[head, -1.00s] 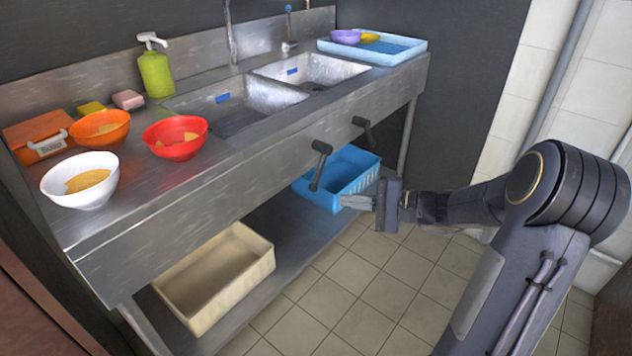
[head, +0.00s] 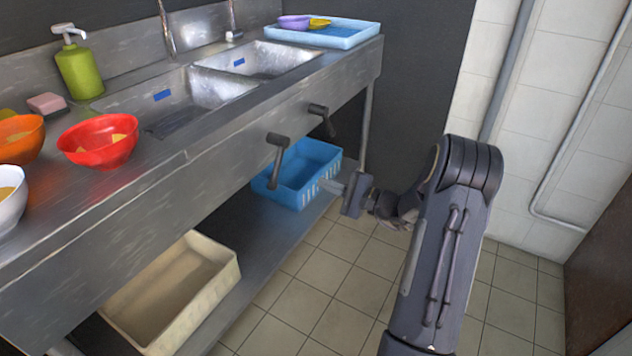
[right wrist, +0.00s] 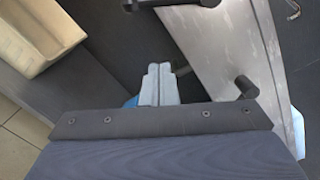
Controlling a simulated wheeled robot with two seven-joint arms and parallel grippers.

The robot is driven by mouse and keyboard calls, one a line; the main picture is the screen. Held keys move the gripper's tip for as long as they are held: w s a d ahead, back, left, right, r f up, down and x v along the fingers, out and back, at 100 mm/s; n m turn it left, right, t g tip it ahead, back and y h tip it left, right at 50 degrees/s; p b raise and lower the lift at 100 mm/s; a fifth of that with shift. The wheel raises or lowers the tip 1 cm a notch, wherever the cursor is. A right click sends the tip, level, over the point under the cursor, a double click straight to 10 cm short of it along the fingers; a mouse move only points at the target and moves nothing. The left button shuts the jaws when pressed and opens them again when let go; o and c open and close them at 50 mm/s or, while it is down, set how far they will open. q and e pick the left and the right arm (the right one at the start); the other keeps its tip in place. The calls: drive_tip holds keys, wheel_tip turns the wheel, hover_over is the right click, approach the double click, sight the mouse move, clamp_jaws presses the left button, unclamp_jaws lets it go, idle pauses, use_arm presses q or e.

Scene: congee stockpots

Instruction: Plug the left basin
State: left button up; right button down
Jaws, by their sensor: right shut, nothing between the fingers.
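The left basin (head: 172,103) and the right basin (head: 255,60) are sunk in the steel counter, each with a small blue mark on its wall. Two dark handles stick out of the counter's front panel: a left handle (head: 277,154) and a right handle (head: 321,118). My right gripper (head: 326,185) is shut and empty, low in front of the blue crate, below and to the right of the left handle and apart from both. In the right wrist view its fingers (right wrist: 158,84) are together, with a dark handle (right wrist: 244,87) to their right. My left gripper is out of view.
A blue crate (head: 272,196) and a beige bin (head: 215,287) stand on the lower shelf. Bowls, a green soap bottle (head: 80,72) and a blue tray (head: 345,38) stand on the counter. Tiled floor in front is clear.

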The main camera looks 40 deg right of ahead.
sight(277, 165)
drive_tip(key=w+a+r+b, duration=0.1)
drive_tip(key=w+a+r, duration=0.1)
drive_tip(key=w+a, duration=0.5)
